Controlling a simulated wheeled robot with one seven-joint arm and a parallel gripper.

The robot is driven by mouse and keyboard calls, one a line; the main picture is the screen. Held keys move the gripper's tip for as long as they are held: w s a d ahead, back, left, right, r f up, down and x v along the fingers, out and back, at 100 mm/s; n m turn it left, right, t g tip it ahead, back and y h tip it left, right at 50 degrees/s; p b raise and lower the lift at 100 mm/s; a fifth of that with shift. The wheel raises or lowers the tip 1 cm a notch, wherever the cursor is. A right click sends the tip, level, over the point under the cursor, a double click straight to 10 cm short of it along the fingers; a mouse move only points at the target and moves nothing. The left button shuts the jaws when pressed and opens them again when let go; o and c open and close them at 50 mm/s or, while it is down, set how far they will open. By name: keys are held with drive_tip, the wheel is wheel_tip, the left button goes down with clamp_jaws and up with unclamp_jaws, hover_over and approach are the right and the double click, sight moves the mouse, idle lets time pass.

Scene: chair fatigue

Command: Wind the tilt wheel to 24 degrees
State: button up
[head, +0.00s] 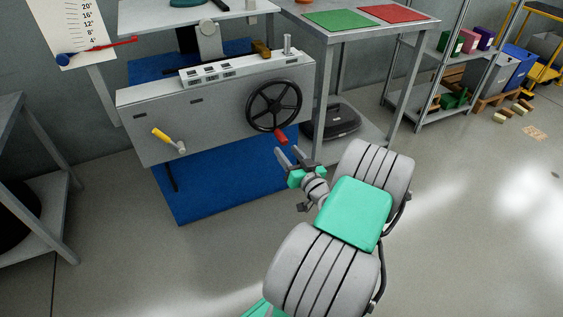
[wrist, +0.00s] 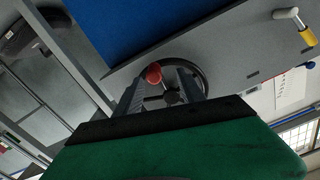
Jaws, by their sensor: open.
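The tilt wheel (head: 274,105) is a black spoked handwheel on the right end of a grey machine panel (head: 215,117). Its red handle (head: 281,136) sits at the bottom of the rim. My gripper (head: 288,156) is open just below and in front of the red handle. In the wrist view the red handle (wrist: 153,73) shows between the open fingers (wrist: 161,88), with the wheel (wrist: 188,75) behind; contact cannot be told. A tilt scale (head: 76,30) with degree marks hangs on the wall at the upper left, with a red pointer (head: 112,46) near its low end.
A yellow-handled crank (head: 168,139) sticks out of the panel's left side. A blue mat (head: 225,187) lies under the machine. A table with green (head: 343,20) and red (head: 393,13) pads stands at the right. The floor in front is clear.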

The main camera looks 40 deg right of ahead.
sight(285, 144)
drive_tip(key=shift+s+d+f+m+h, duration=0.25)
drive_tip(key=shift+d+m+h, duration=0.05)
drive_tip(key=shift+d, duration=0.25)
drive_tip(key=b+x, duration=0.1)
drive_tip(key=x, duration=0.6)
drive_tip(key=shift+w+r, duration=0.2)
drive_tip(key=shift+w, duration=0.1)
clamp_jaws()
idle(0.5)
